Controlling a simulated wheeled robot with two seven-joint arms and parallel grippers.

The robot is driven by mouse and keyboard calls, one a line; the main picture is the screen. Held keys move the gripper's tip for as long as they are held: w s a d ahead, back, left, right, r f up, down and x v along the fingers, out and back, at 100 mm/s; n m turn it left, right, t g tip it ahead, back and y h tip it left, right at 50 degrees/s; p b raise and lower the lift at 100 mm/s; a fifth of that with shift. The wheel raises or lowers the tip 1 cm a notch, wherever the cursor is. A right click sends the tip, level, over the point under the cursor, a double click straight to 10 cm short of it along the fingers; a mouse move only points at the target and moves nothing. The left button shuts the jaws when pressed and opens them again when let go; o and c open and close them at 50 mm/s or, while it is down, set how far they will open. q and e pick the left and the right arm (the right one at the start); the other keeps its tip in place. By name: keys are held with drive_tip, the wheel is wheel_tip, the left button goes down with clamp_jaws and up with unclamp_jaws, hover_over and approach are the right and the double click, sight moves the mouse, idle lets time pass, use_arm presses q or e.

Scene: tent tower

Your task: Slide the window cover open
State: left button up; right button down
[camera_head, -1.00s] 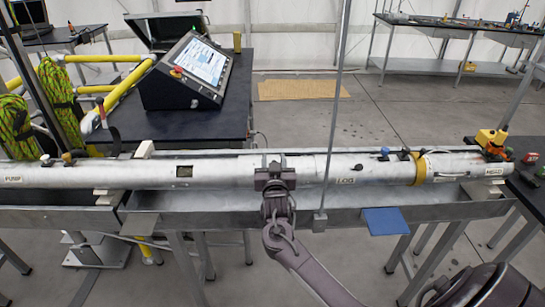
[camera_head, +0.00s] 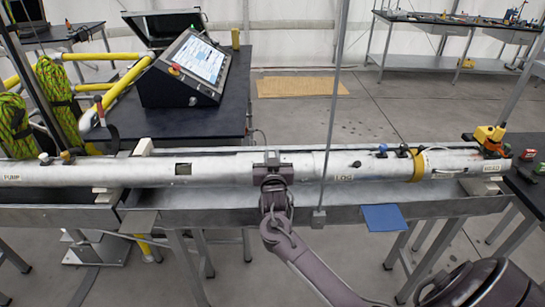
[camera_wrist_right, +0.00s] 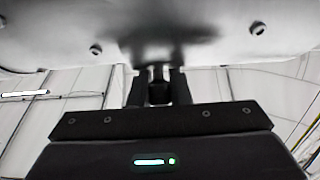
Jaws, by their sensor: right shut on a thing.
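A long silver pipe (camera_head: 90,173) lies horizontally across the head view. A small dark square window (camera_head: 183,169) shows in its side, left of my right gripper, and looks uncovered. A slightly wider silver sleeve, seemingly the window cover (camera_head: 305,166), surrounds the pipe right of the window. My right gripper (camera_head: 272,160) is at this sleeve, fingers pointing up and close together. In the right wrist view, the fingertips (camera_wrist_right: 158,75) meet the underside of the silver surface (camera_wrist_right: 60,30). They are shut on a small part of the cover, mostly hidden. My left gripper is not in view.
A metal trough (camera_head: 220,207) runs below the pipe. A thin vertical rod (camera_head: 333,110) stands in front of it, right of my gripper. A yellow collar (camera_head: 417,165) and small knobs sit farther right. A black control console (camera_head: 187,70) stands on the table behind.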

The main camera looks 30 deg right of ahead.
sight(231, 164)
drive_tip(key=w+a+b, duration=0.1)
drive_tip(key=w+a, duration=0.1)
drive_tip(key=a, duration=0.1)
drive_tip(key=w+a+b, duration=0.1)
drive_tip(key=w+a, duration=0.1)
drive_tip(key=a, duration=0.2)
drive_tip(key=w+a+b, duration=0.1)
drive_tip(key=w+a, duration=0.1)
drive_tip(key=a, duration=0.1)
drive_tip(key=shift+w+a+f+b, duration=0.1)
drive_tip(key=shift+w+a+b, duration=0.05)
drive_tip(key=shift+b, duration=0.25)
drive_tip(key=shift+w+a, duration=0.15)
drive_tip(key=shift+a, duration=0.1)
drive_tip(key=c, duration=1.3)
unclamp_jaws()
drive_tip(key=shift+d, duration=0.1)
drive_tip(key=shift+c, duration=0.2)
drive_tip(key=b+v, duration=0.1)
drive_tip(key=v, duration=0.7)
drive_tip(key=shift+d, duration=0.1)
